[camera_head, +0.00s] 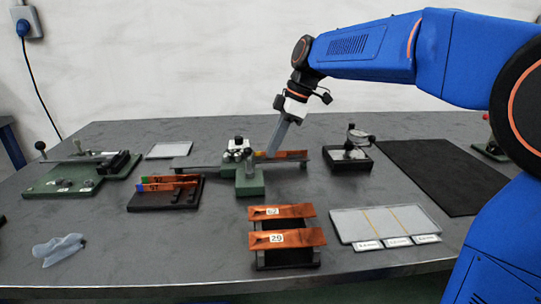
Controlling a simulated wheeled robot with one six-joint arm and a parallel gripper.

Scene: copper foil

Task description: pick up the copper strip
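Two wide copper strips lie across a black stand at the front: one labelled 62 (290,211) and one labelled 29 (305,237). Narrower copper strips (168,184) with coloured ends lie on a black block at centre left. Another copper piece (294,155) sits on the grey rail of the green roller device. My gripper (272,149) points down at that device, beside or over this piece. Its fingers are too small and overlapped to tell whether they are open or touching the copper. Which strip is the task's one is not clear.
The green roller device (251,184) stands mid-table. A green fixture (82,174) is at the left, a dial gauge on a black base (347,158) right of centre. A pale tray (375,223) and a black mat (445,175) lie at right. A crumpled cloth or glove (58,249) lies front left.

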